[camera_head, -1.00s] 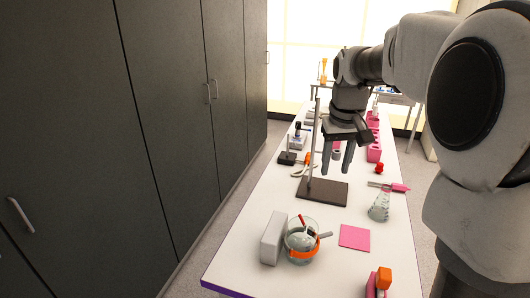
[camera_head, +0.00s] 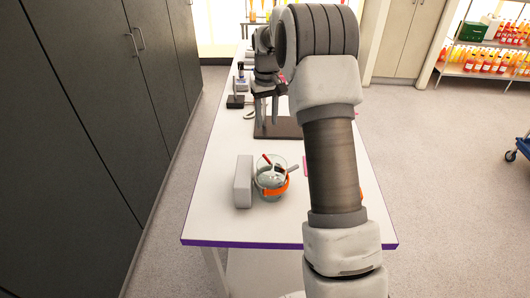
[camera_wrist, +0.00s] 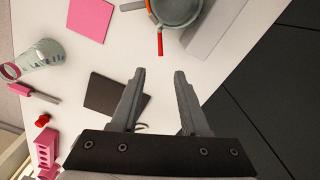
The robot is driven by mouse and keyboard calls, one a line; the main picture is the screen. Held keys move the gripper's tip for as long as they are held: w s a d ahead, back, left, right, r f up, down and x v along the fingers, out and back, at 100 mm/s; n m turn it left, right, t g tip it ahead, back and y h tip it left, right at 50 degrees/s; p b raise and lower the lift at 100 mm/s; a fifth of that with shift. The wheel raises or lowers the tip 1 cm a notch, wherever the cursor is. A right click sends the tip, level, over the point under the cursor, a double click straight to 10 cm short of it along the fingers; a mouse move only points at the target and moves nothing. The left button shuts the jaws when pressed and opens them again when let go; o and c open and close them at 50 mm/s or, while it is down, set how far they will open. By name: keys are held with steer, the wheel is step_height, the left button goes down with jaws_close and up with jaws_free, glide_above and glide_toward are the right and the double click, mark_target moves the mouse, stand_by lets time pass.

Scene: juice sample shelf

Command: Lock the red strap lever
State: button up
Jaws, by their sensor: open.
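In the wrist view the red tip (camera_wrist: 160,44) points from the beaker (camera_wrist: 178,10) toward my gripper. I cannot tell whether this piece is locked. My gripper (camera_head: 267,110) is open and empty, pointing down near the dark stand base, farther back than the beaker. In the wrist view my gripper (camera_wrist: 160,74) has its fingers apart, with the red tip ahead of the gap, not touching.
A pale block (camera_head: 243,181) stands just left of the beaker. A dark stand base (camera_wrist: 103,94) lies beyond it. A pink square (camera_wrist: 90,18), a flask (camera_wrist: 42,52) and a red knob (camera_wrist: 42,120) are on the table. My arm hides the right side in the head view.

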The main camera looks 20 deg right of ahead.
step_height(320, 180, down, 14)
steer(key=shift+r+p, duration=0.1)
steer(key=shift+p, duration=0.5)
jaws_close()
